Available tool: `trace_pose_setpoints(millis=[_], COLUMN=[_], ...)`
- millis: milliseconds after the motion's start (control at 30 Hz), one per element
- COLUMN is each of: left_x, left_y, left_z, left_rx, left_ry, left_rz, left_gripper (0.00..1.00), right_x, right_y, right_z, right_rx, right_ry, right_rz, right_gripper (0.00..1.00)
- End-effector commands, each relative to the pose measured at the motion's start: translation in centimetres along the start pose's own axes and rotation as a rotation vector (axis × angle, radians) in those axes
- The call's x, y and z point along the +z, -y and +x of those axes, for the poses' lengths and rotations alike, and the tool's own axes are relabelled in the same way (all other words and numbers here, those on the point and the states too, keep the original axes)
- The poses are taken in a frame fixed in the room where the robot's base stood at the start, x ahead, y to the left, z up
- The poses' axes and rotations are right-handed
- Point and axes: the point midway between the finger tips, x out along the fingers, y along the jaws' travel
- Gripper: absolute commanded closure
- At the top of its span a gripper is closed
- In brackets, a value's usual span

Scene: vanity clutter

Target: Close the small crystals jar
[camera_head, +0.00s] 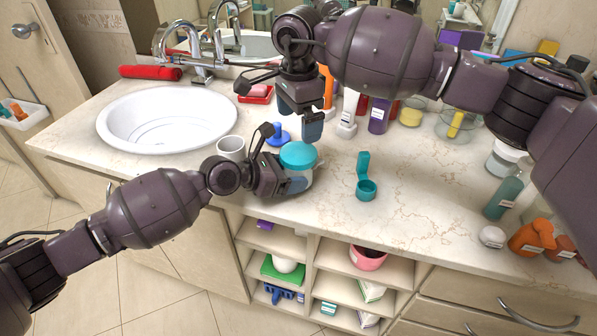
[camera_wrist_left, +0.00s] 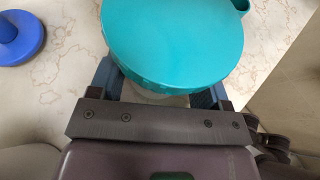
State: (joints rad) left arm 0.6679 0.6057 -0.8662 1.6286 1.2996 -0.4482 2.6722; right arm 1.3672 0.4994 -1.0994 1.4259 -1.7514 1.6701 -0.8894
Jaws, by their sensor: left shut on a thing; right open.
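A clear jar with a wide teal lid (camera_head: 298,155) stands near the counter's front edge. The lid lies over the jar's mouth; I cannot tell whether it is fully seated. My left gripper (camera_head: 297,184) is shut on the jar body below the lid. In the left wrist view the teal lid (camera_wrist_left: 175,38) fills the top middle and hides most of the body between the fingers. My right gripper (camera_head: 301,118) is open and empty, above and behind the lid, pointing down. No readable label shows which jar holds crystals.
A small teal container (camera_head: 366,188) with its flip lid raised stands right of the jar. A white cup (camera_head: 231,148) and blue round-based object (camera_head: 278,137) are at left, near the sink (camera_head: 167,112). Bottles line the back. Counter at right centre is clear.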

Motion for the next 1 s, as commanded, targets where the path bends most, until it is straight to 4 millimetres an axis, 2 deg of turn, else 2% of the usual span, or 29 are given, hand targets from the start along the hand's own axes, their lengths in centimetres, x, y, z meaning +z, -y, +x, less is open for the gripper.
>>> trace_pose_setpoints(millis=[33, 133, 167, 600, 1000], left_x=[-0.01, -0.01, -0.01, -0.03, -0.03], left_y=[-0.01, -0.01, -0.01, -0.01, -0.02], left_z=[-0.01, -0.02, -0.02, -0.02, -0.02], left_rx=[0.0, 0.0, 0.0, 0.0, 0.0], left_ry=[0.0, 0.0, 0.0, 0.0, -0.001], left_rz=[0.0, 0.0, 0.0, 0.0, 0.0], left_gripper=[0.78, 0.93, 0.95, 0.96, 0.96], right_x=[0.0, 0.0, 0.01, 0.01, 0.01], right_y=[0.0, 0.0, 0.0, 0.0, 0.0], right_z=[0.0, 0.0, 0.01, 0.0, 0.08], right_rx=[0.0, 0.0, 0.0, 0.0, 0.0], right_ry=[0.0, 0.0, 0.0, 0.0, 0.0], right_rz=[-0.001, -0.022, -0.039, -0.377, -0.394], right_gripper=[0.0, 0.0, 0.0, 0.0, 0.0])
